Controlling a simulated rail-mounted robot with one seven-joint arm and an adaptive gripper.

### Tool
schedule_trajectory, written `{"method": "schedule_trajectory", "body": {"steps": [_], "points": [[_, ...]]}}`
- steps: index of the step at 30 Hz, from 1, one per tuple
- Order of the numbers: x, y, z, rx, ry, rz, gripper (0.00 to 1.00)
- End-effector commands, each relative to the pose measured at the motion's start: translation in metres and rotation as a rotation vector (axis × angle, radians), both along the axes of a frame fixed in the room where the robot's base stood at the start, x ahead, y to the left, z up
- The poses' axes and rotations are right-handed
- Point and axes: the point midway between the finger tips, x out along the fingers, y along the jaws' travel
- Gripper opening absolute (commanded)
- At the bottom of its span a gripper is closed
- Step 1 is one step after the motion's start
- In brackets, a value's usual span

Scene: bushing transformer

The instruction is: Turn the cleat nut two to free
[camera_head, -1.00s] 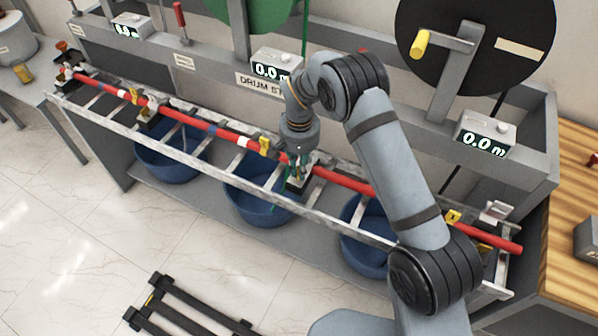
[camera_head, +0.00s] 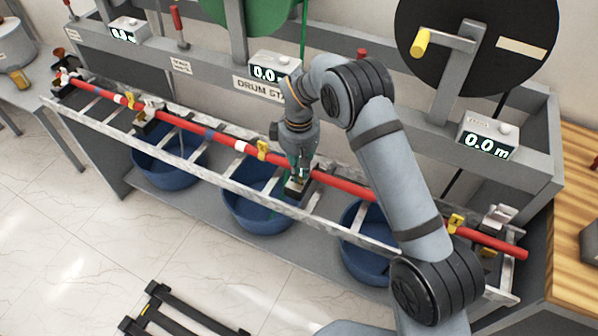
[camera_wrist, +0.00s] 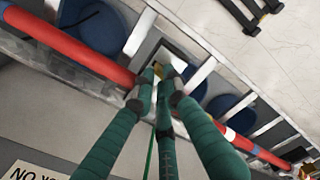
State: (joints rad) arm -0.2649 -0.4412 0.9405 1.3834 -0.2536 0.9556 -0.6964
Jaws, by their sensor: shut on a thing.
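My gripper (camera_head: 302,172) reaches down to the middle cleat (camera_head: 300,188) on the red cable (camera_head: 345,187). In the wrist view its three green fingers (camera_wrist: 158,92) close in around a small brass-coloured piece (camera_wrist: 158,69), which appears to be the cleat nut. The fingertips hide most of it, so its thread and turn cannot be seen. The red cable also shows in the wrist view (camera_wrist: 75,48), running past the fingers through the grey cleat. Another cleat (camera_head: 150,118) sits on the cable to the left.
A metal ladder-like tray (camera_head: 85,128) carries the cable, with blue tubs (camera_head: 250,207) below. Yellow tags (camera_head: 262,150) hang along the cable. Drums and length displays (camera_head: 487,138) stand behind. A black frame (camera_head: 165,305) lies on the floor in front.

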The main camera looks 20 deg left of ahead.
Motion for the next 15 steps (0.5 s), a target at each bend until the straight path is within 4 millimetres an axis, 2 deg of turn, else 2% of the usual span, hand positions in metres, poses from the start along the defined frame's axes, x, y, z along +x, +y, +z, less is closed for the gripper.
{"method": "schedule_trajectory", "body": {"steps": [6, 15], "points": [[0.0026, 0.0017, 0.0015, 0.004, -0.006, 0.136, 0.00], [0.0030, 0.0024, 0.0017, 0.004, -0.007, 0.229, 0.00]]}}
